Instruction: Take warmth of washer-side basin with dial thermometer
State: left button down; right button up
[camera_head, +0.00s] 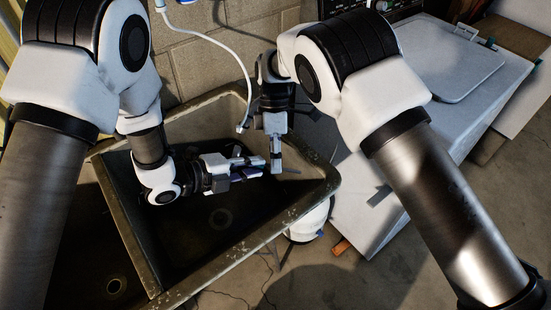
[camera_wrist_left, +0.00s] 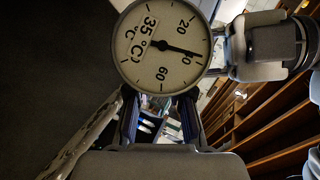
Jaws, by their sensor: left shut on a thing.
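The dial thermometer (camera_wrist_left: 160,45) has a round pale face in the left wrist view, seen turned on its side. Its dark needle points just short of a mark between 20 and 60, and large print reads 35 °C. My left gripper (camera_head: 258,166) is shut on it, low over the washer-side basin (camera_head: 200,222). The left fingers also show below the dial in the left wrist view (camera_wrist_left: 158,108). My right gripper (camera_head: 276,164) points down close to the left fingertips; it also shows beside the dial in the left wrist view. Whether its fingers touch the thermometer is unclear.
A divider (camera_head: 130,225) separates this basin from the left basin (camera_head: 85,285). A white hose (camera_head: 232,55) hangs at the back wall. The white washer (camera_head: 450,70) stands at the right, and a white container (camera_head: 308,222) is below the sink's right rim.

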pick_arm(q)
jog(key=c, duration=1)
grip_release()
jog(key=shift+o, duration=0.2)
jog(key=v, duration=1.2)
jog(key=shift+s, duration=0.1)
